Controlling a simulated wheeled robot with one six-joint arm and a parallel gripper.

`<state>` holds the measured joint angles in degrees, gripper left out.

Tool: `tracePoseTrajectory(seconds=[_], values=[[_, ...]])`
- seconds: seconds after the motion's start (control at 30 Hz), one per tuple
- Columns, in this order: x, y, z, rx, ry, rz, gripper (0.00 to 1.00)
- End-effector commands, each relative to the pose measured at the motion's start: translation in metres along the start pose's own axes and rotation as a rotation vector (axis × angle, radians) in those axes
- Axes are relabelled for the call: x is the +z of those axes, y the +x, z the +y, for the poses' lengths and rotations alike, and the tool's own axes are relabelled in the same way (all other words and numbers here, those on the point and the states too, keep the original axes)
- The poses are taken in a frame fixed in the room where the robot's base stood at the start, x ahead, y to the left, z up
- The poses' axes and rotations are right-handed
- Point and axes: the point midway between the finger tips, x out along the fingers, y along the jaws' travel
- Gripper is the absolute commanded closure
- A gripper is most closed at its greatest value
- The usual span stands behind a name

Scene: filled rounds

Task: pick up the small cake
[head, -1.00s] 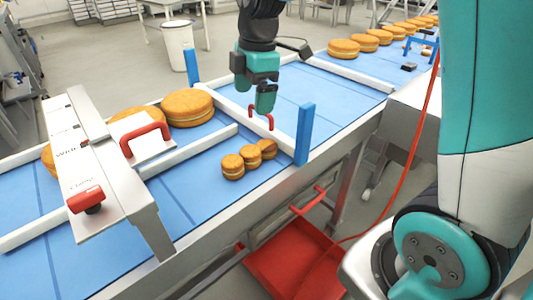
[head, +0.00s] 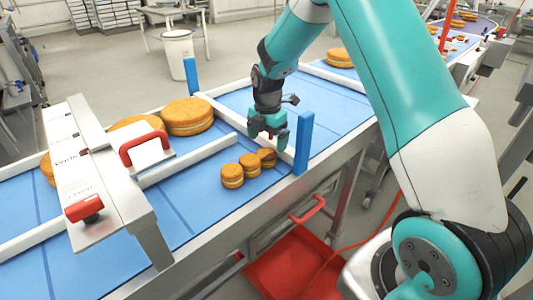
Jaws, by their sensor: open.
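Three small filled cakes stand close together on the blue belt in the head view: a front left one (head: 232,176), a middle one (head: 249,165) and a back right one (head: 266,157). The back right one looks tilted against the middle one. My gripper (head: 269,147) hangs just above and behind the back right cake, by the white guide rail. It is open and holds nothing. Its fingertips are small and partly hidden in this view, so I cannot tell whether they touch the rail or the cake.
A blue post (head: 304,143) stands right of my gripper, and another blue post (head: 191,76) stands farther back. Large round cakes (head: 187,116) lie in the lane behind the rail. A metal bridge (head: 88,165) with red handles spans the belt at left. A red tray (head: 295,262) is below.

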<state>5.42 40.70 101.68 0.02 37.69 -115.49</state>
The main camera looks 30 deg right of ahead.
Motion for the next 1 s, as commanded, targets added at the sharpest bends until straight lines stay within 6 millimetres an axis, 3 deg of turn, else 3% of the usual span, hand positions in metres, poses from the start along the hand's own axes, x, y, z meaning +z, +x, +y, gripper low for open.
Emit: tracePoseTrajectory(seconds=[0.27, 0.5, 0.8, 0.83, 1.0], values=[[-0.003, 0.022, 0.002, -0.002, -0.001, 0.001, 0.05], [-0.005, 0.057, 0.004, -0.002, 0.0, 0.001, 0.05], [-0.005, 0.065, 0.005, 0.002, 0.0, 0.0, 0.05], [-0.005, 0.065, 0.005, 0.002, 0.0, 0.0, 0.07], [-0.005, 0.065, 0.005, 0.001, 0.0, 0.0, 0.46]])
